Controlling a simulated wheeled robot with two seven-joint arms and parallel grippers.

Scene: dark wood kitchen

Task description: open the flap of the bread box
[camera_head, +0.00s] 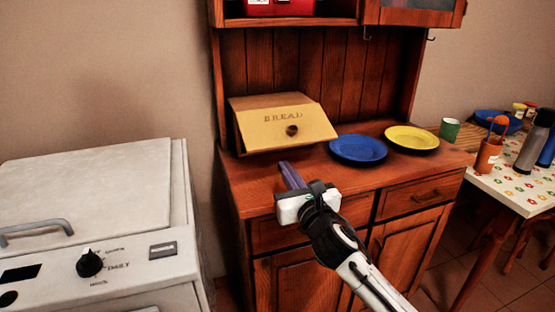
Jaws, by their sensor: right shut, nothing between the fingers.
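The bread box (268,100) is a yellow wooden box on the dark wood cabinet's counter. Its flap (290,121) slants toward me, with the word BREAD and a round dark knob on it. A darker strip shows along the flap's left edge; I cannot tell whether the flap is fully down. My right gripper (286,168) is in front of and below the box, over the counter's front edge. Its fingers are shut and empty, pointing up toward the box and apart from the knob. My left gripper is not in view.
A blue plate (358,149) and a yellow plate (411,138) lie right of the box. A green cup (449,129) stands farther right. A white washing machine (95,215) is at the left. A table (510,190) with a flask and utensils is at the right.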

